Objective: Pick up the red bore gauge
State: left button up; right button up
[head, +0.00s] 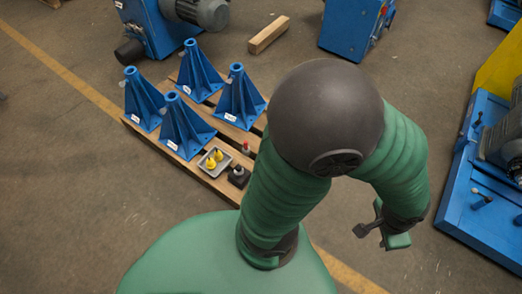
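A small red-topped object (246,148), which looks like the red bore gauge, stands upright on the wooden pallet beside a grey tray. Its lower part is dark and too small to make out. My one visible arm, which appears to be the right, rises in front of the pallet and bends down to the right. My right gripper (376,231) hangs over bare floor, well to the right of the gauge and apart from it. Its fingers are small and seen from above, so whether they are open is unclear. My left gripper is out of view.
Several blue stands (185,130) fill the pallet (150,137). A grey tray (203,163) holds yellow pieces (216,157); a dark block (238,177) sits close by. A wooden beam (268,34) and blue machines lie behind. A blue machine base (455,215) stands at right.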

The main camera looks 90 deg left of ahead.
aim_at(246, 151)
jog(key=i+j+u, duration=0.1)
jog(key=u, duration=0.4)
jog(key=i+u, duration=0.2)
jog(key=u, duration=0.25)
jog(key=i+u, duration=0.2)
jog(key=u, duration=0.3)
jog(key=i+u, duration=0.15)
jog(key=u, duration=0.3)
jog(key=i+l+u, duration=0.15)
jog(key=u, duration=0.35)
jog(key=i+l+u, duration=0.1)
jog(key=u, duration=0.35)
jog(key=i+u, duration=0.2)
jog(key=u, duration=0.25)
jog(key=i+l+u, duration=0.15)
jog(key=u, duration=0.3)
jog(key=i+l+u, duration=0.15)
jog(key=u, duration=0.3)
jog(key=i+l+u, duration=0.1)
jog(key=l+u, duration=0.35)
jog(key=i+l+u, duration=0.1)
jog(key=u, duration=0.35)
